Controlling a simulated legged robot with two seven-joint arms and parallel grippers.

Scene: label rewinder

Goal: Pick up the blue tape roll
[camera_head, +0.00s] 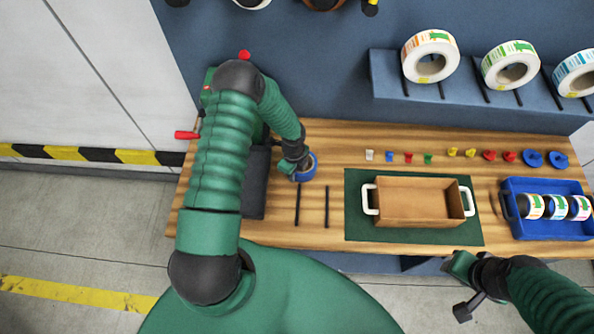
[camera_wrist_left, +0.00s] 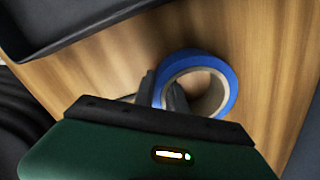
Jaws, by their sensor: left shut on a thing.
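The blue tape roll (camera_head: 313,170) is near the back left of the wooden bench, beside a dark bin. My left gripper (camera_head: 291,170) is shut on its near-left wall. In the left wrist view, one dark finger is inside the ring of the blue tape roll (camera_wrist_left: 232,84) and the other is outside it; my left gripper (camera_wrist_left: 162,92) hides part of the ring. The roll appears to lie flat on or close to the wood; I cannot tell if it touches. My right gripper (camera_head: 458,266) is off the bench's front edge at right, its jaws unclear.
A brown box (camera_head: 418,218) with white handles sits on a green mat (camera_head: 358,228). A blue crate (camera_head: 553,230) holds label rolls at right. Small coloured pieces line the back. Two dark bars (camera_head: 327,207) lie left of the mat. Label rolls (camera_head: 430,57) stand on the shelf.

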